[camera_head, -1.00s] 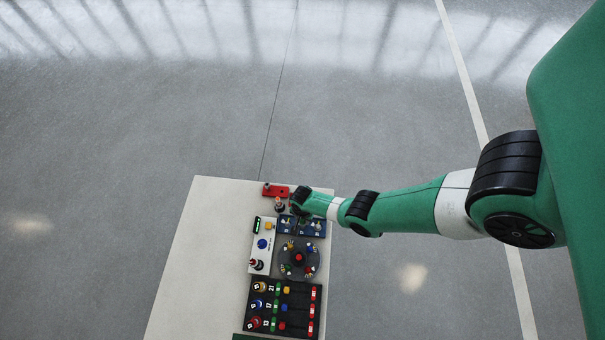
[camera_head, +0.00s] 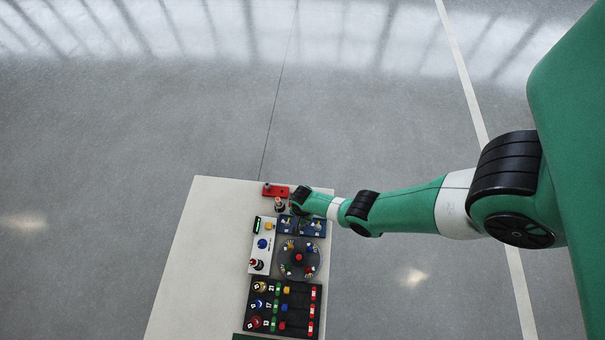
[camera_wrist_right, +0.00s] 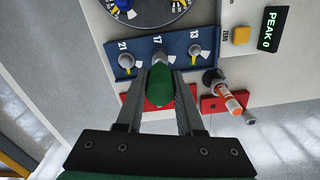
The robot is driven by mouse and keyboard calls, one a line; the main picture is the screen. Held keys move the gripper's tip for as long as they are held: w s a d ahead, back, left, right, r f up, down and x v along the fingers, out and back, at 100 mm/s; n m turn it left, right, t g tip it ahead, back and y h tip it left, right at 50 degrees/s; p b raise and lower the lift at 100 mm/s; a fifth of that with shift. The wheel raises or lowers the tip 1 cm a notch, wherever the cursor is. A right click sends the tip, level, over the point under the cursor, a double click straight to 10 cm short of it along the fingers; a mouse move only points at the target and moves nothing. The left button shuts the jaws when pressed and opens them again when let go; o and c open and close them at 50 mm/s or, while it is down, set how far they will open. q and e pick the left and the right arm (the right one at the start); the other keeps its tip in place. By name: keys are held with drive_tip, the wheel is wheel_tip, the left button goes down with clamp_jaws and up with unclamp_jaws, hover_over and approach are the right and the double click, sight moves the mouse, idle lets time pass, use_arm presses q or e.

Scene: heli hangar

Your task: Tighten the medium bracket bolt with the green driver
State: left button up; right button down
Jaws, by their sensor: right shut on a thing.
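The blue bracket (camera_wrist_right: 185,50) carries three bolts in a row, marked 21, 17 and 13. It also shows in the head view (camera_head: 316,227). The medium bolt, by the mark 17, is mostly hidden behind the green driver (camera_wrist_right: 159,88). My right gripper (camera_wrist_right: 160,75) is shut on the green driver, whose rounded handle faces the camera. The driver's far end points at the middle of the bracket; I cannot tell whether it touches the bolt. The bolts at 21 (camera_wrist_right: 125,61) and 13 (camera_wrist_right: 194,50) show on either side. My left gripper is not in view.
A white box with a PEAK display (camera_head: 262,244), a round dial plate (camera_head: 310,260) and a black panel (camera_head: 265,325) share the table (camera_head: 205,255). Its left side is clear.

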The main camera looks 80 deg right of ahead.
drive_tip(key=shift+r+p, duration=1.45)
drive_tip(key=shift+r, duration=0.05)
